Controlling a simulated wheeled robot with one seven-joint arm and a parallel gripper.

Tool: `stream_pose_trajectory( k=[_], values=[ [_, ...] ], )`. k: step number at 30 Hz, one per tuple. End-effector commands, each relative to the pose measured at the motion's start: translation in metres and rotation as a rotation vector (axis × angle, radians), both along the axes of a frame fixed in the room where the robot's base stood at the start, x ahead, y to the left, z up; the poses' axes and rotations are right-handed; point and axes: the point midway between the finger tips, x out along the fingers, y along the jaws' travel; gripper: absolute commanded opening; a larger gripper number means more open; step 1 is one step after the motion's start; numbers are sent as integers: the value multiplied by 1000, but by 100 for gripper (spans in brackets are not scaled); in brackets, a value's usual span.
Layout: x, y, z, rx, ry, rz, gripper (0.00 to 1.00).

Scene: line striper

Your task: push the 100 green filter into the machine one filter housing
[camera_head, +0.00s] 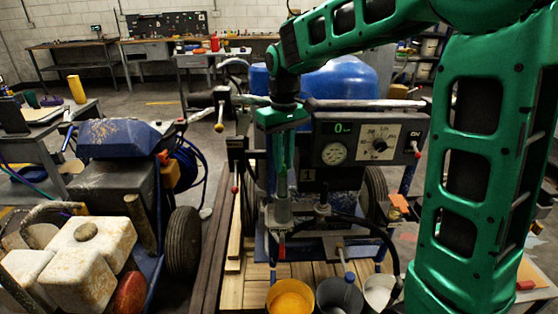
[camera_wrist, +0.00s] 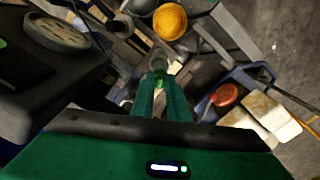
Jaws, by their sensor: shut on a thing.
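Machine one, the striper in the middle, has a dark control box (camera_head: 362,140) with a gauge and a lit green display. My gripper (camera_head: 281,188) points down at the left of this box, over a grey metal filter housing (camera_head: 279,214). The housing's round top (camera_wrist: 158,58) shows just beyond my fingertips in the wrist view. My green fingers (camera_wrist: 162,90) are close together, shut on a small green piece (camera_wrist: 158,80), which looks like the green filter. My fingers hide most of it. How far it sits in the housing I cannot tell.
A bucket of yellow paint (camera_head: 290,299), a grey bucket (camera_head: 340,296) and a white one (camera_head: 379,291) stand in front of the machine. A hose and levers lie close right of the housing. A second blue striper (camera_head: 118,138) stands at the left.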

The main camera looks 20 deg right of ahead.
Motion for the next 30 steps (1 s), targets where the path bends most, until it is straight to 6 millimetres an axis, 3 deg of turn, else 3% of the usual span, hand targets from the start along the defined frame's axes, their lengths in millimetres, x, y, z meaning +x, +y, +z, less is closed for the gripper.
stream_pose_trajectory(
  k=[30],
  values=[
    [0, 0, -20, 0, 1, 0, 0]
  ],
)
